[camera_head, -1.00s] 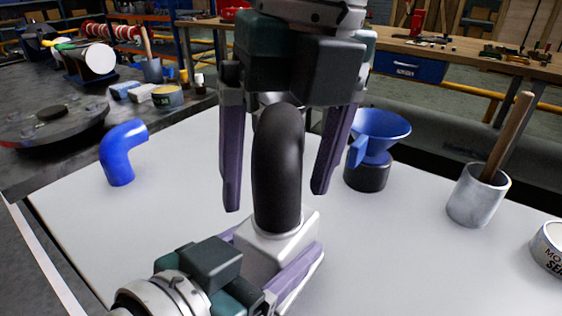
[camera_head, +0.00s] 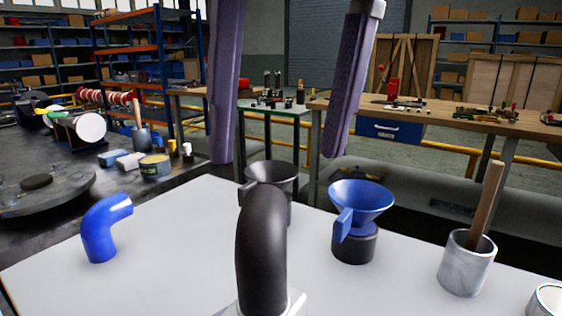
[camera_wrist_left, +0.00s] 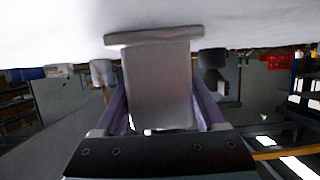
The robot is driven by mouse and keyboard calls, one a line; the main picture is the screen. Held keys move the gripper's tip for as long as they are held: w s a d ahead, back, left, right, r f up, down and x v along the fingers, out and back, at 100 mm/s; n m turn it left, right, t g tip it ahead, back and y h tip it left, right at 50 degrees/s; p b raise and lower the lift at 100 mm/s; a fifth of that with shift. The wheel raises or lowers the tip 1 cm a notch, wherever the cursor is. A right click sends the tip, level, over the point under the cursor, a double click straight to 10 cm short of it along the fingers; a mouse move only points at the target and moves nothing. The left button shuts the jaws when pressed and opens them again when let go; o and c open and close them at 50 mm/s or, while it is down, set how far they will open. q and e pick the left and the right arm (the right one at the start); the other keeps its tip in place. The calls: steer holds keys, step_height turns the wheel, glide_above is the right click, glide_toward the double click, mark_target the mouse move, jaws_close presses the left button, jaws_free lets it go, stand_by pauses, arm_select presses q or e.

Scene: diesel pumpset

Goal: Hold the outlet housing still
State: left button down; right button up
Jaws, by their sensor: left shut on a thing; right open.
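The outlet housing is a pale grey block; its top edge (camera_head: 292,300) shows at the bottom of the head view. A black bent hose (camera_head: 262,250) stands upright on it. In the left wrist view the housing (camera_wrist_left: 158,85) fills the space between the purple fingers of my left gripper (camera_wrist_left: 160,115), which is shut on it. My left gripper is out of the head view. My right gripper (camera_head: 279,155) is open and empty, its fingertips pointing down above the hose's top and apart from it.
On the white table (camera_head: 160,270) stand a blue elbow hose (camera_head: 102,228), a dark funnel (camera_head: 272,175) behind the black hose, a blue funnel (camera_head: 361,200) on a black base, and a grey cup (camera_head: 466,265) with a wooden handle. A workbench (camera_head: 450,118) stands behind.

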arm_select(q)
jaws_free()
